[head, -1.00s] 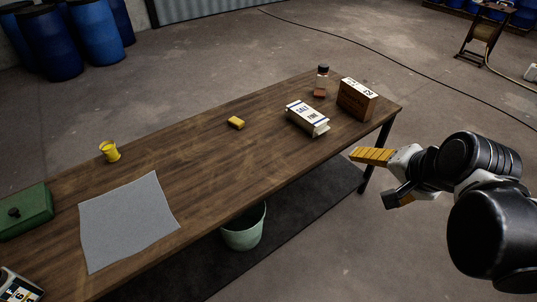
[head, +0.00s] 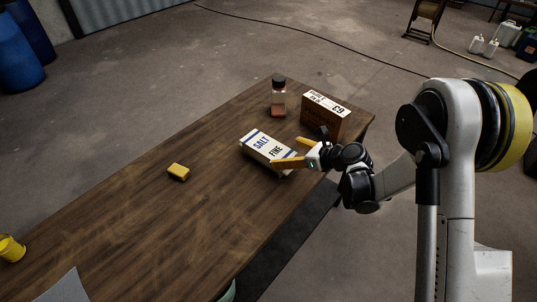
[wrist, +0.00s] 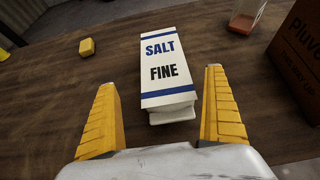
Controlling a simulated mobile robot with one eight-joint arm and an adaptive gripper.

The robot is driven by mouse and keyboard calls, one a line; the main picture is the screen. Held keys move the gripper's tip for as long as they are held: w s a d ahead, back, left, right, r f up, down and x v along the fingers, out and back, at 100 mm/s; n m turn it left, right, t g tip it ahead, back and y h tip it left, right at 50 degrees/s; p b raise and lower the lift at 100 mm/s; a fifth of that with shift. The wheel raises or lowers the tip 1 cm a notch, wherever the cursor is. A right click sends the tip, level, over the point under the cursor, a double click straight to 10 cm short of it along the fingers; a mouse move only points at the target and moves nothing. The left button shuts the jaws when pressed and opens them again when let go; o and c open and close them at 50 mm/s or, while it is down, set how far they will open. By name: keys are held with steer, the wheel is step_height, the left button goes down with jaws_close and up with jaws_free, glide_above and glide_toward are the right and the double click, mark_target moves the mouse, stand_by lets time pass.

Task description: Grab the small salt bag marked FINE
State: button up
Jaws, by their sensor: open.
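The white salt bag (head: 267,151) with blue bands reads SALT FINE and lies on the wooden table near its right end. In the wrist view the bag (wrist: 166,75) lies ahead of my gripper, its near end between the fingertips in the picture. My gripper (head: 296,153) is open, with one yellow finger to each side of the bag's near end. The wrist view shows both fingers (wrist: 160,88) spread apart with nothing held. Whether a finger touches the bag I cannot tell.
A brown box (head: 325,118) stands close to the right of the bag. A bottle with a dark cap (head: 278,97) stands behind it. A yellow sponge-like block (head: 178,172) lies to the left on the wooden table (head: 150,225). A yellow cup (head: 10,248) is at far left.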

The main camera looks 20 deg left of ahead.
mark_target(271, 148)
steer(key=b+x, duration=0.1)
steer(key=x, duration=0.3)
steer(key=shift+w+a+f, duration=0.1)
steer(key=shift+a+f, duration=0.05)
steer(key=b+x, duration=0.1)
steer(key=x, duration=0.1)
steer(key=b+x, duration=0.1)
steer(key=x, duration=0.2)
steer(key=shift+w+a+b, duration=0.3)
steer(key=shift+w, duration=0.1)
steer(key=c, duration=1.5)
